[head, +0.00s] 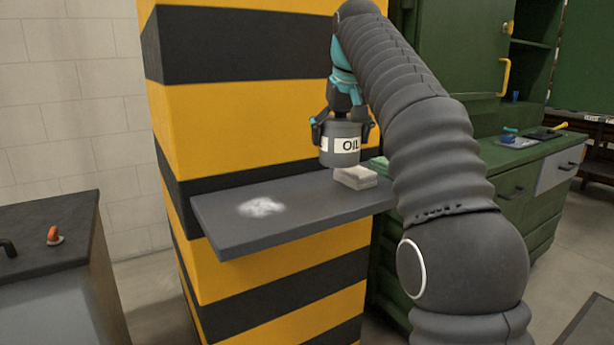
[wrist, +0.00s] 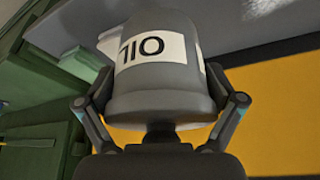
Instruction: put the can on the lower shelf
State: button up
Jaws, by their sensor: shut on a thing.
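A grey can with a white label reading OIL (head: 340,145) hangs upright from my gripper (head: 342,126). The gripper's two fingers are shut on its sides, from above. In the wrist view the can (wrist: 155,85) appears inverted between the gripper's fingers (wrist: 160,108). A dark grey shelf board (head: 300,207) juts from the yellow and black striped pillar (head: 240,120). The can is over the right part of this board, seemingly a little above it. I cannot tell the exact gap. No second shelf on the pillar shows.
A pale block (head: 355,178) lies on the board just below and right of the can. A white patch (head: 261,207) marks the board's left part, otherwise clear. A green cabinet (head: 455,60) and workbench (head: 525,185) stand at right; a dark-topped cabinet (head: 50,235) at left.

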jog(key=a+f, duration=0.1)
jog(key=a, duration=0.1)
jog(key=a+f, duration=0.2)
jog(key=s+a+f, duration=0.1)
jog(key=a, duration=0.2)
jog(key=shift+f, duration=0.15)
jog(key=shift+f+b, duration=0.75)
jog(key=shift+f, duration=1.2)
jog(key=shift+f, duration=0.15)
jog(key=o, duration=0.9)
jog(key=p+v, duration=0.1)
jog(key=v, duration=1.1)
